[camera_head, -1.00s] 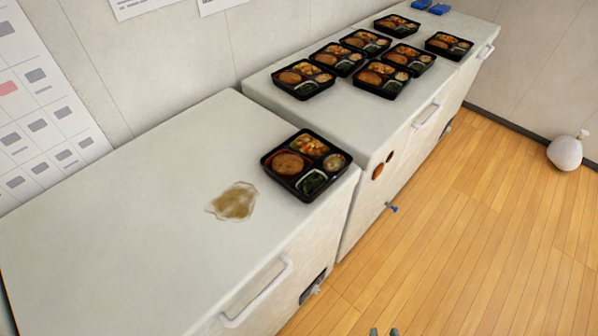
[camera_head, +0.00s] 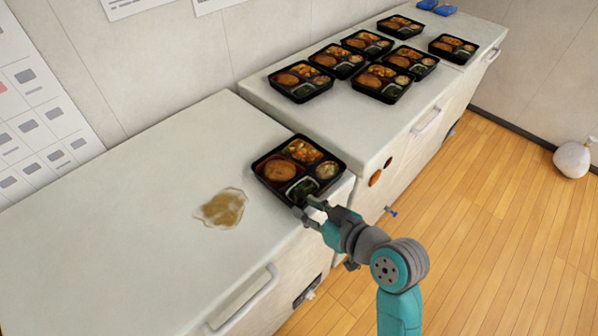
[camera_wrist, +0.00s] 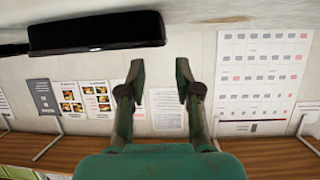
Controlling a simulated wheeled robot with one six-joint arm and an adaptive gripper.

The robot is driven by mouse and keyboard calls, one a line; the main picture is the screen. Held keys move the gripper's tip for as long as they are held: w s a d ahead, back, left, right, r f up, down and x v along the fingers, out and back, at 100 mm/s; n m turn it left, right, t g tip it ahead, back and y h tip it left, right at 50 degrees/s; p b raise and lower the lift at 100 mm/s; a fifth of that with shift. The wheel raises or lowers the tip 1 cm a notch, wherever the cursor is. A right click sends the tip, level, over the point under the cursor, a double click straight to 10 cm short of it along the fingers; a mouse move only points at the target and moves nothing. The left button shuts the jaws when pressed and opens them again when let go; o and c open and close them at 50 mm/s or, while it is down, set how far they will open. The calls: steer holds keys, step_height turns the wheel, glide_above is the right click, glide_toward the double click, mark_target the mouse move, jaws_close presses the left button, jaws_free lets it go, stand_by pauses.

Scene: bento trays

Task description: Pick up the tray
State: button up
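A black bento tray (camera_head: 262,167) with food in its compartments sits on the near white counter, close to its right front corner. My gripper (camera_head: 303,206) is at the tray's front edge in the head view. In the wrist view my gripper (camera_wrist: 158,75) has its two fingers spread apart with nothing between them. The tray's dark side (camera_wrist: 95,32) shows at the upper left of the wrist view, beyond and left of the fingertips. In the head view I cannot tell whether a finger touches the tray.
A brown spill (camera_head: 222,208) lies left of the tray on the near counter (camera_head: 110,230). Several more bento trays stand on the far counter (camera_head: 290,113), with blue items (camera_head: 444,10) at its far end. A white bag (camera_head: 572,160) lies on the floor at right. The counter's left part is clear.

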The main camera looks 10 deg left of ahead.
mark_target(273, 187)
steer(key=shift+w+a+r+n+g, duration=0.2)
steer(key=shift+a+r, duration=0.1)
steer(key=shift+r, duration=0.1)
steer(key=shift+w+a+r+n+g, duration=0.1)
steer(key=shift+a+r+n, duration=0.15)
steer(key=shift+r, duration=0.1)
steer(key=shift+w+a, duration=0.2)
steer(key=shift+a, duration=0.15)
steer(key=x, duration=1)
steer(key=shift+f, duration=0.1)
jaws_close()
